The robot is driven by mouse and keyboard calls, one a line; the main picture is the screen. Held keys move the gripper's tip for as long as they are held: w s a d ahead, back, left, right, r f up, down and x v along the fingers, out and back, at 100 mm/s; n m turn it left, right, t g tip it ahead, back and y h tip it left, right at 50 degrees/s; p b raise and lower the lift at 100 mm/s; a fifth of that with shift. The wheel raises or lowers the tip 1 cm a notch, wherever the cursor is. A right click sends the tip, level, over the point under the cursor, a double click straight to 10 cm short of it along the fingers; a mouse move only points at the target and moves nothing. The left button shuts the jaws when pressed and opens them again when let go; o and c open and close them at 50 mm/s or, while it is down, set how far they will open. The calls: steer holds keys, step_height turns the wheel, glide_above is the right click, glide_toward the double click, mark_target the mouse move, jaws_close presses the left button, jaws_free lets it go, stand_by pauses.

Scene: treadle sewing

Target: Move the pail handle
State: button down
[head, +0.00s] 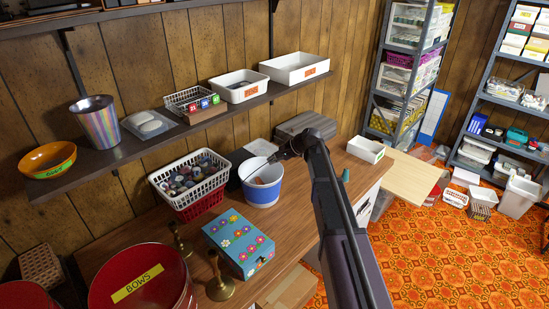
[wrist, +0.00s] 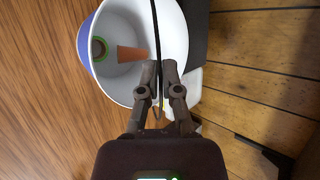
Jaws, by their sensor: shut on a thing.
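A blue and white pail (head: 262,193) stands on the wooden table near the wall. In the wrist view the pail (wrist: 115,82) shows from above, with a green-ringed round thing (wrist: 98,50) and an orange-brown piece (wrist: 131,54) inside. My gripper (wrist: 160,72) is shut on the handle near the pail's rim. In the head view my gripper (head: 284,153) is at the pail's upper right, its fingertips small and hard to make out.
A white basket (head: 188,183) of spools stands left of the pail. A flowered blue box (head: 238,243), brass candlesticks (head: 218,285) and a red bows tin (head: 140,283) are in front. A wall shelf (head: 160,125) with bins runs above. A white tray (head: 365,149) is to the right.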

steer(key=w+a+r+m+g+h+p, duration=0.1)
steer(key=w+a+r+g+h+p, duration=0.1)
steer(key=w+a+g+h+p, duration=0.1)
steer(key=shift+w+a+g+p, duration=0.3)
steer(key=shift+w+a+p, duration=0.2)
steer(key=shift+w+p, duration=0.6)
steer(key=c, duration=0.8)
jaws_free()
steer(key=shift+w, duration=0.1)
